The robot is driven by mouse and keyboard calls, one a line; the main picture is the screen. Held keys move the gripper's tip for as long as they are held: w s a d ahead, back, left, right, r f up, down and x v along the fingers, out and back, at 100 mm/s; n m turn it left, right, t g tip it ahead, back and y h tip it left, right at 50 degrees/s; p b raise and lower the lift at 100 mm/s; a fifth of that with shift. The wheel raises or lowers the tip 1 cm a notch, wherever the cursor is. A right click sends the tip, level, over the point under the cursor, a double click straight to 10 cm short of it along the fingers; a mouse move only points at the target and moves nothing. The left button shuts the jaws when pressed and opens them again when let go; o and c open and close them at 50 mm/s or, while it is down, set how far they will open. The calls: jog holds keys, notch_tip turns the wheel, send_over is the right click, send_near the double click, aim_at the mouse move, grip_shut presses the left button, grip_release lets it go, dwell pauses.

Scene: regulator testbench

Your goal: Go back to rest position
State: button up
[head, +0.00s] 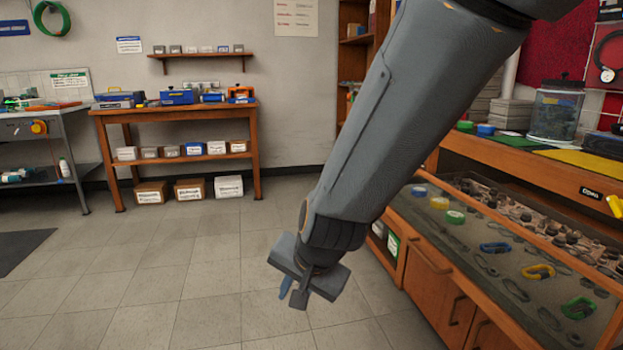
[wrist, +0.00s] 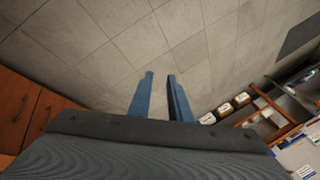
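My gripper (head: 291,291) hangs at the end of my grey arm in the middle of the head view, pointing down over the tiled floor. In the wrist view its two blue fingers (wrist: 160,80) stand apart with floor showing between them. The gripper is open and empty, touching nothing.
A wooden display counter (head: 430,268) with a glass front stands close on the right. A wooden workbench (head: 180,112) with boxes is by the back wall, and a grey bench (head: 70,150) is at the far left. The tiled floor (head: 150,270) between is clear.

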jog(key=s+d+r+n+g+h, duration=0.15)
jog(key=s+d+n, duration=0.3)
jog(key=s, duration=0.45)
jog(key=s+d+r+n+g+h, duration=0.1)
jog(key=s+d+n+g, duration=0.2)
jog(key=s+n, duration=0.4)
jog(key=s+d+r+m+p, duration=0.1)
jog(key=d+r+m+p, duration=0.2)
jog(key=d+r+p, duration=0.4)
jog(key=d+r+m+p, duration=0.4)
jog(key=d+r+p, duration=0.4)
jog(key=r+p, duration=0.4)
jog(key=p, duration=0.5)
jog(key=shift+s+d+r+h, duration=0.2)
jog(key=shift+s+h, duration=0.15)
